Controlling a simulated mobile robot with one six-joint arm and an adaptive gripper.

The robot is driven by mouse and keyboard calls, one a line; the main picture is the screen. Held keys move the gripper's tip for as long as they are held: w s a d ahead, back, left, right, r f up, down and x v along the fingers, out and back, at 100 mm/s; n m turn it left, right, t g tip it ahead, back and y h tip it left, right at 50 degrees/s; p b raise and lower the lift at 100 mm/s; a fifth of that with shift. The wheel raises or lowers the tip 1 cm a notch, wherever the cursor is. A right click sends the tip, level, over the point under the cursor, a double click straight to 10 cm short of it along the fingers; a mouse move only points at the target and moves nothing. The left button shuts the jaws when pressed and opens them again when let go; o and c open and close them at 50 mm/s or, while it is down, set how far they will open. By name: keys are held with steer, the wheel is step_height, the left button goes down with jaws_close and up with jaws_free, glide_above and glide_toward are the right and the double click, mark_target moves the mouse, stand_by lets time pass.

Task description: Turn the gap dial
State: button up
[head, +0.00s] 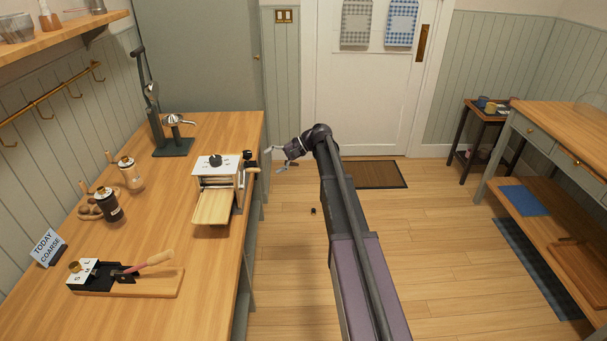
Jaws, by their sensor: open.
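A white and metal roller machine (222,172) with a wooden tray in front stands at the right edge of the left counter. A black knob (216,160) sits on its top and another black knob (248,155) on its right side. I cannot tell from markings which is the gap dial. A wooden-handled crank (253,170) sticks out on the right side. My gripper (275,159) is open and empty, just right of the side knob and the crank in the picture, apart from them. Its fingers point left toward the machine.
The counter (205,270) also holds a lever press (172,146), jars (131,175), a "TODAY COARSE" sign (46,247) and a board with a wooden-handled tool (130,278). A small dark object (313,211) lies on the floor. The floor between counter and right bench (560,140) is mostly clear.

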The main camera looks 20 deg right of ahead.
steer(key=s+d+f+n+t+y+b, duration=0.1)
steer(key=s+d+f+t+y+b, duration=0.1)
steer(key=d+b, duration=0.8)
steer(key=shift+f+t+y, duration=0.3)
steer(key=shift+f+y, duration=0.5)
steer(key=shift+y, duration=0.2)
steer(key=shift+s, duration=0.15)
steer(key=s+a+f+n+g+h, duration=0.2)
steer(key=s+a+f+g+h, duration=0.35)
steer(key=s+a+f, duration=0.75)
steer(key=s+a+f+n+h, duration=0.1)
steer(key=s+f+n+h, duration=0.1)
steer(key=s+h, duration=0.55)
steer(key=s+a+f+n+h, duration=0.15)
steer(key=s+h, duration=0.25)
steer(key=s, duration=0.6)
step_height(320, 180, up, 16)
steer(key=p, duration=1.7)
steer(key=shift+w+d+r+t+y, duration=0.25)
steer(key=shift+w+d+t+y, duration=0.05)
steer(key=shift+w+d+t, duration=0.15)
